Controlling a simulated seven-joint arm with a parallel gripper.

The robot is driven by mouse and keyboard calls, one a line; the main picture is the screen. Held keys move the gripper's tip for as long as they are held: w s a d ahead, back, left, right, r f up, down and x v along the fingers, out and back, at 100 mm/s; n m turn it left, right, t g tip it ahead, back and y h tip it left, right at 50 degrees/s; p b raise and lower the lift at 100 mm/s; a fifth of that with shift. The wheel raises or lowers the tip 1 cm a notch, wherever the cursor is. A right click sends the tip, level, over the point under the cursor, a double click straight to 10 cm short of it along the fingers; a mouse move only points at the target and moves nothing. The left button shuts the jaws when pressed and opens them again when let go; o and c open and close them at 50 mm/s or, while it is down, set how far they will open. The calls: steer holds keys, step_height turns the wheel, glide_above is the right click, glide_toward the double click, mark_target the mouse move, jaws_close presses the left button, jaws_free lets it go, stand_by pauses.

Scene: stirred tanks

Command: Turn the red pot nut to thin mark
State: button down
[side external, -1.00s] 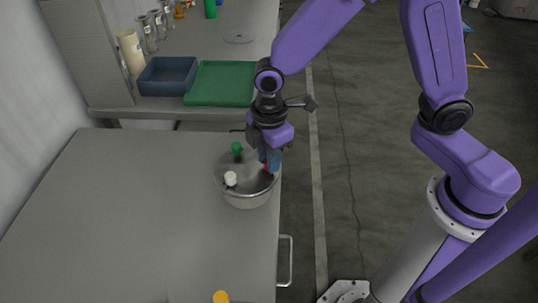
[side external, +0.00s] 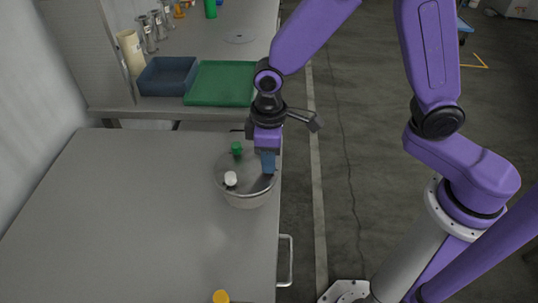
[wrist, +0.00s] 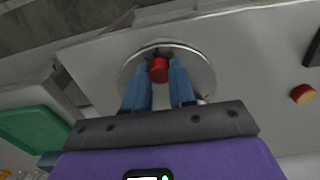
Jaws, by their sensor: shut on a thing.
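The round metal pot (side external: 250,199) stands on the grey bench by its right edge. In the wrist view, the red nut (wrist: 158,70) sits on the pot (wrist: 205,72) between the two blue fingers of my gripper (wrist: 163,68), which is shut on it. In the side view, my gripper (side external: 267,170) points down over the pot's right part and hides the red nut. A green nut (side external: 237,149) and a white nut (side external: 230,179) stand on the pot, apart from my gripper. I cannot make out a thin mark.
Behind are a blue bin (side external: 167,76) and a green tray (side external: 222,83) on another bench. A yellow-topped thing (side external: 221,297) is at the front edge of the picture. The bench left of the pot is clear.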

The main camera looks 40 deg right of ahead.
steer(key=shift+r+m, duration=0.1)
steer(key=shift+m, duration=1.1)
steer(key=c, duration=0.9)
jaws_free()
steer(key=shift+c, duration=0.2)
step_height(320, 180, up, 17)
steer(key=shift+r, duration=0.2)
steer(key=s+d+f+n, duration=0.3)
steer(key=s+d+f, duration=0.1)
steer(key=s+d, duration=0.4)
steer(key=s+d+f+n, duration=0.3)
steer(key=s+d, duration=0.4)
steer(key=s, duration=0.4)
steer(key=shift+d+f, duration=0.4)
steer(key=shift+f, duration=0.2)
